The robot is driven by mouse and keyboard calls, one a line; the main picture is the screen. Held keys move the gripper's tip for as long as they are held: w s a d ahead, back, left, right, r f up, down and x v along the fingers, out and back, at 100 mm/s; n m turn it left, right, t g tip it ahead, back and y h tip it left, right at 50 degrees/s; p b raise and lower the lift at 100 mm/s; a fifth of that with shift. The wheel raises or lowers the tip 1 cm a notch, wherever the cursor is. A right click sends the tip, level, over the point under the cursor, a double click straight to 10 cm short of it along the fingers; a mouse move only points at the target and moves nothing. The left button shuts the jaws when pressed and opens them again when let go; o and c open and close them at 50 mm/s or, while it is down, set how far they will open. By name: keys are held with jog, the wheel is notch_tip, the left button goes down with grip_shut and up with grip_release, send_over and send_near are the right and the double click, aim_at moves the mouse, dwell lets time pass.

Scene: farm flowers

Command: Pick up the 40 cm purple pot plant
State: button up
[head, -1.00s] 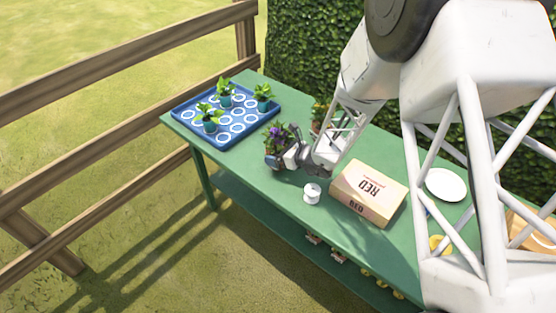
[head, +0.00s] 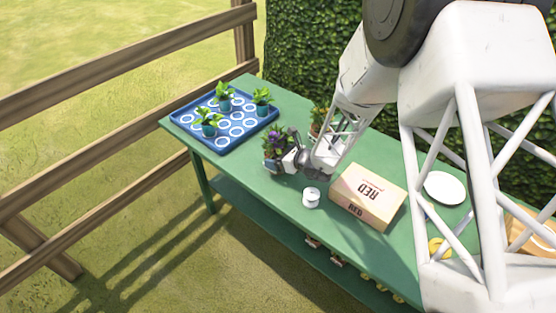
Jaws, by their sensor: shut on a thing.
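The purple-flowered pot plant (head: 275,144) is near the left-middle of the green table, just right of the blue tray. My gripper (head: 287,159) comes in from the right and is shut on this plant at pot height. The fingers are small and partly hidden by the plant. I cannot tell whether the pot's base touches the table. Another potted plant (head: 318,117) stands behind my wrist, partly hidden by my arm.
The blue tray (head: 198,144) with white rings holds three green plants in teal pots. A white spool-like object (head: 311,197) and a cardboard box marked RED (head: 367,197) stand right of my gripper. A white plate (head: 444,188) lies farther right. A hedge (head: 310,50) borders the back.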

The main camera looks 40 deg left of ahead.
jog(key=shift+r, duration=0.15)
notch_tip(320, 180, up, 10)
dwell(0.7)
